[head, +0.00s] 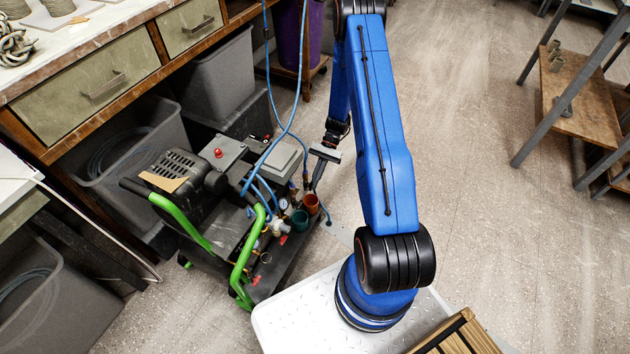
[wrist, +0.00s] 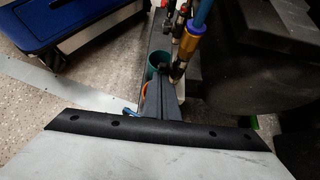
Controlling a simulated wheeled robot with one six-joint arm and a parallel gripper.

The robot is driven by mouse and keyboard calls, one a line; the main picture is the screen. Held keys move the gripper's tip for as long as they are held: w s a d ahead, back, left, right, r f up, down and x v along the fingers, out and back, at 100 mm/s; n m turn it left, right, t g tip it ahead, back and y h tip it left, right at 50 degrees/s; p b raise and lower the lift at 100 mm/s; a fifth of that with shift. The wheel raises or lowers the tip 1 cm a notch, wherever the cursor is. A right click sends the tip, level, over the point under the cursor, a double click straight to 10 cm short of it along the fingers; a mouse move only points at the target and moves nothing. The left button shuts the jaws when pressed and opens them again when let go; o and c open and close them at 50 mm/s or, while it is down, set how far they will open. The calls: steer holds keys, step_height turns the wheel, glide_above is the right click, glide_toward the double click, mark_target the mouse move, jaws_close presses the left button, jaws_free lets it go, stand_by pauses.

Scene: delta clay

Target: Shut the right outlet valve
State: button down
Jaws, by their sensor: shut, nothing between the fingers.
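The compressor (head: 225,205) stands on the floor left of my arm, with a green handle, gauges, hoses and fittings. A small blue lever (head: 327,215), possibly the right outlet valve's handle, sticks out at its right end beside an orange cup (head: 311,203). In the wrist view the blue lever (wrist: 130,113) shows just left of my gripper (wrist: 158,84). My gripper (head: 315,188) is shut and empty, pointing down close above the orange cup. Whether it touches the lever I cannot tell. My fingers partly hide the orange cup (wrist: 143,89) in the wrist view. The valve's body is hidden.
A teal cup (head: 300,220) sits beside the orange one. Blue hoses (head: 290,105) hang down to the compressor, and a brass fitting (wrist: 180,66) stands right of my fingers. Grey bins (head: 215,75) stand under the workbench (head: 85,90). Floor to the right is clear up to the shelf (head: 580,100).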

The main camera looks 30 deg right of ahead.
steer(key=shift+s+a+f+g+y, duration=0.1)
steer(key=shift+f+g+y, duration=0.25)
steer(key=shift+y, duration=0.4)
steer(key=shift+f+g+y, duration=0.2)
steer(key=shift+g+y, duration=0.25)
steer(key=shift+y, duration=0.3)
steer(key=shift+a+f+g+y, duration=0.1)
steer(key=shift+f+g+y, duration=0.1)
steer(key=shift+g+y, duration=0.15)
stand_by(0.8)
